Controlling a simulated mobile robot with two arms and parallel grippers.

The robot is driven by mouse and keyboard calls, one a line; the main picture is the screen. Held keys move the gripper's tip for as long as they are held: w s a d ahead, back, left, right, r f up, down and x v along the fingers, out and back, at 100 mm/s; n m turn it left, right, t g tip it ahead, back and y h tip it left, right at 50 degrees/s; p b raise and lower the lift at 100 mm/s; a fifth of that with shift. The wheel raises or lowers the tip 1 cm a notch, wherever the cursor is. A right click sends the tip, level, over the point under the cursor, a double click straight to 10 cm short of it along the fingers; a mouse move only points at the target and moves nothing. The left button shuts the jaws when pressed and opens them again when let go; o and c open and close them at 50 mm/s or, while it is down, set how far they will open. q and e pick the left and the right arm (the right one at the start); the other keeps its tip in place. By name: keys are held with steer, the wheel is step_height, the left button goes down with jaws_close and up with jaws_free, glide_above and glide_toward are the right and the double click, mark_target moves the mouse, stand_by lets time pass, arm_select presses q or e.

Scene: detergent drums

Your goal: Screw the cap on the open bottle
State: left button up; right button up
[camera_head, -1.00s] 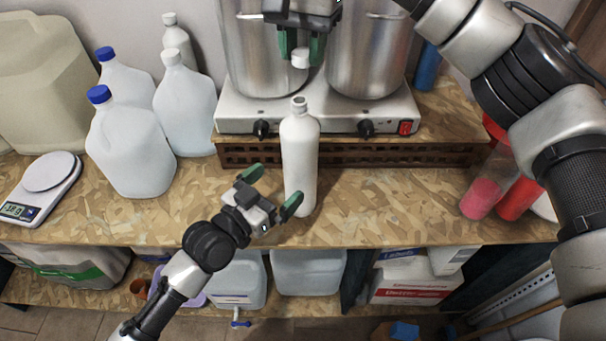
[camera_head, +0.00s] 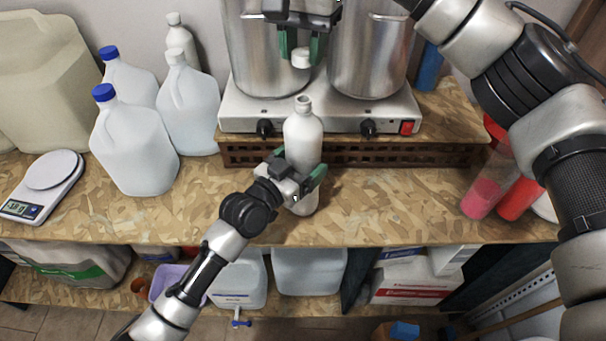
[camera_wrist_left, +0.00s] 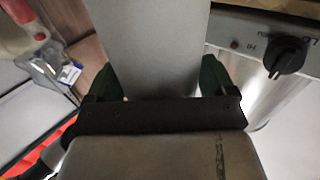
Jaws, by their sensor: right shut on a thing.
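The open white bottle (camera_head: 303,132) stands upright on the wooden worktop in front of the stove, its neck bare. My left gripper (camera_head: 299,166) is at its lower body, one finger on each side. The jaws look open, spread around the bottle. In the left wrist view the grey-looking bottle body (camera_wrist_left: 155,45) lies between the two green fingers; contact is not clear. My right gripper (camera_head: 301,46) is shut on a small white cap (camera_head: 300,59), held above and behind the bottle's mouth, apart from it.
The stove (camera_head: 320,118) with two steel pots (camera_head: 370,60) stands behind the bottle. White jugs (camera_head: 135,150) and a scale (camera_head: 45,183) are at the left. Pink and red containers (camera_head: 480,195) are at the right. The worktop right of the bottle is clear.

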arm_select(q)
steer(key=c, duration=0.9)
arm_select(e)
steer(key=shift+f, duration=2.5)
steer(key=shift+f, duration=0.9)
steer(key=shift+f, duration=0.5)
